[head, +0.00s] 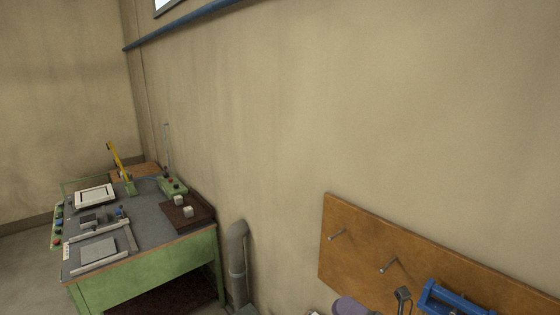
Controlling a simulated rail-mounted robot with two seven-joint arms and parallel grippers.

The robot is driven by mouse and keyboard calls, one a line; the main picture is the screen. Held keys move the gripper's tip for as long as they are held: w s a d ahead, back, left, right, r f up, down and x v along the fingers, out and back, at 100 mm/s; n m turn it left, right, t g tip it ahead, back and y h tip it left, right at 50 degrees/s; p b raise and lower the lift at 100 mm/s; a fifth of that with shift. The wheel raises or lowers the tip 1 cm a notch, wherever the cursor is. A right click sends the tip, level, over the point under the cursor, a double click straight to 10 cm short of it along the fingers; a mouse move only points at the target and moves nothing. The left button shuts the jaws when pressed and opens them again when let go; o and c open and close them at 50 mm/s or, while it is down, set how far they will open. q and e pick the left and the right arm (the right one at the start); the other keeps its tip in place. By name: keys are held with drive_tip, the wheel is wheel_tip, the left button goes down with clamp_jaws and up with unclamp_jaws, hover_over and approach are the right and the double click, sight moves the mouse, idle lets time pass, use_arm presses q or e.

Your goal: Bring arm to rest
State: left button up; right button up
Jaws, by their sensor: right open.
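Only a small part of my right gripper seems to show, a dark grey piece (403,295) at the bottom edge of the head view, in front of the wooden board. Most of it is cut off by the frame, and I see nothing held in it. A rounded purple-grey shape beside it, to its left, is also cut off. My left gripper is not in view.
A green bench (150,267) with a grey top, fixtures and small blocks stands at the left against the wall. A grey pipe (237,262) rises beside it. A wooden board (345,265) with pegs and a blue frame (450,298) are at lower right.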

drive_tip(key=s+d+f+m+t+h+p, duration=0.1)
drive_tip(key=s+d+f+m+h, duration=0.45)
drive_tip(key=f+m+h, duration=0.65)
drive_tip(key=s+d+f+m+t+h+p, duration=0.15)
drive_tip(key=s+d+f+m+h, duration=0.4)
drive_tip(key=m, duration=1.05)
drive_tip(key=s+a+f+m+g, duration=0.1)
drive_tip(key=s+f+g, duration=0.4)
drive_tip(key=s, duration=0.7)
drive_tip(key=s+a+f+m+g, duration=0.1)
drive_tip(key=s+f+m+g, duration=0.3)
drive_tip(key=s, duration=0.8)
drive_tip(key=shift+s+f+g, duration=0.35)
drive_tip(key=shift+f+g, duration=0.25)
drive_tip(key=shift+g, duration=0.55)
drive_tip(key=shift+h, duration=0.25)
drive_tip(key=shift+c, duration=0.4)
